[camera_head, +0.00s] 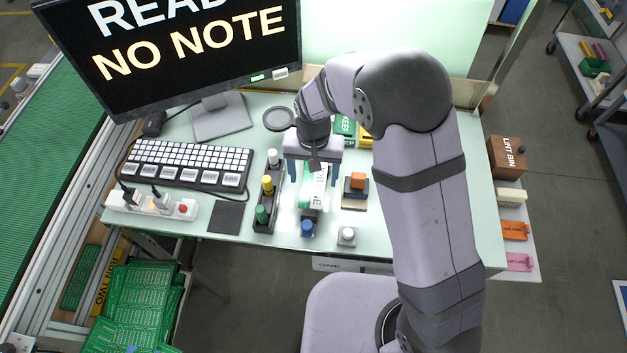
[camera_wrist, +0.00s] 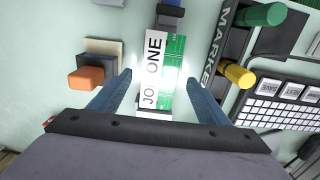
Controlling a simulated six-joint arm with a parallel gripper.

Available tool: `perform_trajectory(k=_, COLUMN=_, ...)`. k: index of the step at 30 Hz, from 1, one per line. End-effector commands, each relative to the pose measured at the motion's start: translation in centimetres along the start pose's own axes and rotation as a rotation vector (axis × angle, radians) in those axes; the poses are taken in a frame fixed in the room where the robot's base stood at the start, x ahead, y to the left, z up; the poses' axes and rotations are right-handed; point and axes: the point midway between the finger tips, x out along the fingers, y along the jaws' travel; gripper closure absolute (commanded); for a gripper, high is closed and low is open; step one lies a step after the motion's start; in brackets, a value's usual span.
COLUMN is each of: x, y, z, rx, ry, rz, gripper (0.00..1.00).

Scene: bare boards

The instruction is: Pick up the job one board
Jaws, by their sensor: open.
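The job one board (camera_wrist: 154,72) is a narrow piece with a white strip lettered "JO… ONE" and a green circuit side. It lies between the fingers of my gripper (camera_wrist: 158,78) in the wrist view, with a gap on both sides. A dark holder (camera_wrist: 154,115) shows at its near end. In the head view the board (camera_head: 315,192) is partly covered by my gripper (camera_head: 311,178), whose blue fingers stand apart on either side of it. My gripper is open and empty. I cannot tell the exact height of the fingertips above the table.
A marker rack (camera_head: 265,226) stands left of the board, and an orange block (camera_head: 357,181) on a stand is to its right. A blue-topped item (camera_head: 307,228) and a small white button box (camera_head: 347,236) are in front. A keyboard (camera_head: 188,164) and monitor (camera_head: 190,50) are further left.

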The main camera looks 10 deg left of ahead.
Motion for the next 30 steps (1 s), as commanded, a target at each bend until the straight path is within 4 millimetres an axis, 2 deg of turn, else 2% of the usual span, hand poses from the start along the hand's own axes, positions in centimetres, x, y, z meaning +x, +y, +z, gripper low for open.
perform_trajectory(k=6, x=1.4, y=0.0, z=0.0, rx=0.000, ry=0.000, rz=0.000, gripper=0.30)
perform_trajectory(k=13, x=1.5, y=0.0, z=0.0, rx=0.000, ry=0.001, rz=0.000, gripper=0.30)
perform_trajectory(k=18, x=1.5, y=0.0, z=0.0, rx=0.000, ry=0.000, rz=0.000, gripper=0.70)
perform_trajectory(k=19, x=1.5, y=0.0, z=0.0, rx=0.000, ry=0.000, rz=0.000, gripper=0.75)
perform_trajectory(k=30, x=1.1, y=0.0, z=0.0, rx=0.000, ry=0.002, rz=-0.001, gripper=0.75)
